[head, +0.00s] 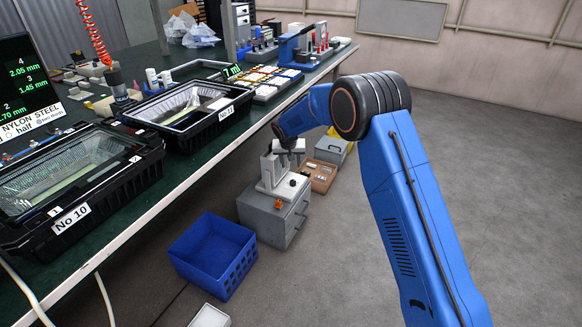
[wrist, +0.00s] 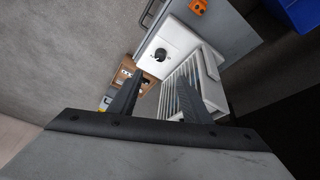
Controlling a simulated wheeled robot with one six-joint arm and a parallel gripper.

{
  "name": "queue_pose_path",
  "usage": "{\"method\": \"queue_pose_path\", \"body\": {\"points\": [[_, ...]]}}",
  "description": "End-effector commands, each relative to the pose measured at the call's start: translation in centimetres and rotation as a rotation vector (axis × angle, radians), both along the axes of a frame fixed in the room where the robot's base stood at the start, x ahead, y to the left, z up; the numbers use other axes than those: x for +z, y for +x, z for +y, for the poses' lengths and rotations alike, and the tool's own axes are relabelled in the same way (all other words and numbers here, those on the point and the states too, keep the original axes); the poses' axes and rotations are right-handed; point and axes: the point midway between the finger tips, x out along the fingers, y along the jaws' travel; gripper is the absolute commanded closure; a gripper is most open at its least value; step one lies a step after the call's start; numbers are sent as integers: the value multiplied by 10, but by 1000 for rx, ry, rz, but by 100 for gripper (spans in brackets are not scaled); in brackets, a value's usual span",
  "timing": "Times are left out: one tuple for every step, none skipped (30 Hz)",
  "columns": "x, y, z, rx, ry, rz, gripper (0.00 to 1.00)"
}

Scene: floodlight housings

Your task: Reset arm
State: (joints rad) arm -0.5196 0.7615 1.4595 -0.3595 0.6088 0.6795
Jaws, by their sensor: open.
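My blue arm reaches from the lower right of the head view toward the bench edge and bends down at its far end. My gripper (head: 290,150) hangs past the bench edge, above a white device on a grey drawer cabinet (head: 265,215). In the wrist view the two dark fingers of my gripper (wrist: 157,100) are apart, with nothing held between them. The white device (wrist: 170,52) with a black knob lies beyond the fingertips, and an orange clip (wrist: 198,6) is near it. Whether the fingers touch the device cannot be told.
The green workbench (head: 190,165) holds black crates labelled No 10 (head: 20,240) and No 11 (head: 170,130), with parts trays behind. A blue basket (head: 212,255), a white box (head: 210,317) and a wooden tray (head: 320,175) are below bench height. The grey floor at right is clear.

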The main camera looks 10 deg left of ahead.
Motion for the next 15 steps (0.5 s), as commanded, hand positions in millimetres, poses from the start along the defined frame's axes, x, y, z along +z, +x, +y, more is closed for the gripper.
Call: {"method": "queue_pose_path", "body": {"points": [[1, -1, 0, 0, 0, 0, 56], [1, -1, 0, 0, 0, 1, 56], [1, -1, 0, 0, 0, 1, 56], [1, -1, 0, 0, 0, 1, 56], [1, -1, 0, 0, 0, 1, 56], [1, -1, 0, 0, 0, 0, 56], [1, -1, 0, 0, 0, 0, 56], [1, -1, 0, 0, 0, 0, 56], [1, -1, 0, 0, 0, 0, 56], [2, -1, 0, 0, 0, 0, 56], [3, -1, -1, 0, 0, 0, 56], [6, -1, -3, -1, 0, -1, 56], [9, -2, -5, -2, 0, -1, 56], [14, -3, -8, -4, 1, -2, 56], [22, -4, -14, -6, 2, -3, 56]]}}
